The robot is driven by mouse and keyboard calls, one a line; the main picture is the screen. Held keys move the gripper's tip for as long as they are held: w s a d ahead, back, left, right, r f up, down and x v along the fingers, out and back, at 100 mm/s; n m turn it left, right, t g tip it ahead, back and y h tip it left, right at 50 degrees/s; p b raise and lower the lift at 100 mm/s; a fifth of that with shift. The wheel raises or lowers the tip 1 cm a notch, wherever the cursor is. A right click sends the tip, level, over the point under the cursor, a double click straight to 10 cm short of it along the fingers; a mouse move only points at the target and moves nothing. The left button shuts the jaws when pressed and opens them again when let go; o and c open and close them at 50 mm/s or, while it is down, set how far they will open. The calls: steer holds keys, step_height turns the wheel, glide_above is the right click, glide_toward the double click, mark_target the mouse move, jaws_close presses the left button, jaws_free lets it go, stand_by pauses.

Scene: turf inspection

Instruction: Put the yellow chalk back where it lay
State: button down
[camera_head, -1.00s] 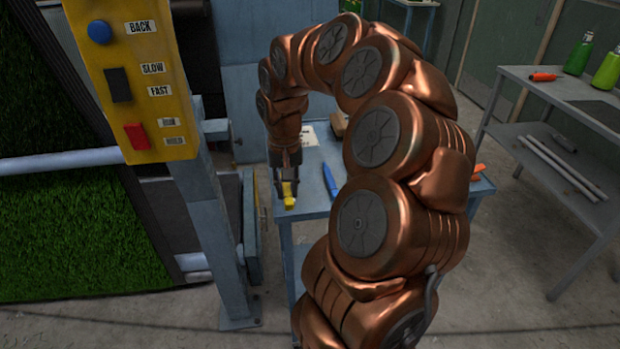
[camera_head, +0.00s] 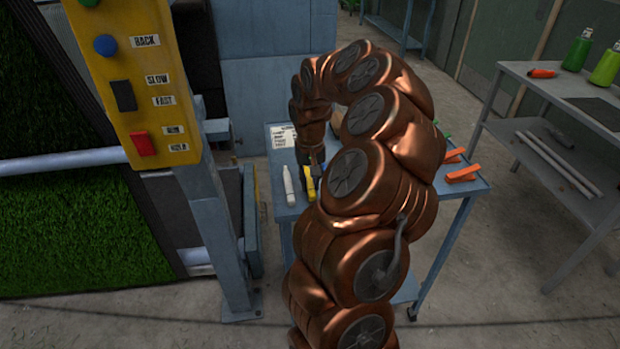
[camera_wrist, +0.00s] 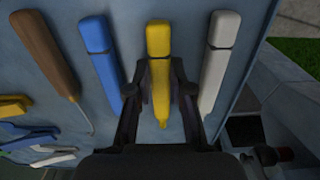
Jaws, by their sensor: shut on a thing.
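The yellow chalk (camera_wrist: 160,50) is a yellow stick with a thicker capped end, held between my gripper's fingers (camera_wrist: 160,80) in the wrist view. It points the same way as its neighbours, between a blue marker (camera_wrist: 100,50) and a white marker (camera_wrist: 219,60). In the head view the yellow chalk (camera_head: 309,184) is at the left part of the blue-grey table (camera_head: 285,213), just right of the white marker (camera_head: 289,186). My gripper (camera_head: 314,166) is partly hidden by my arm. I cannot tell whether the chalk touches the tabletop.
A brown-handled pointed tool (camera_wrist: 48,55) and yellow, blue and white clips lie farther left in the wrist view. Orange-handled items (camera_head: 463,173) lie at the table's right. A yellow control panel (camera_head: 130,85) stands left; a grey shelf (camera_head: 540,100) stands right.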

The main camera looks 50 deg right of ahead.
steer(key=shift+f+b, duration=0.15)
steer(key=shift+b, duration=0.15)
steer(key=c, duration=1)
jaws_free()
steer(key=shift+c, duration=0.2)
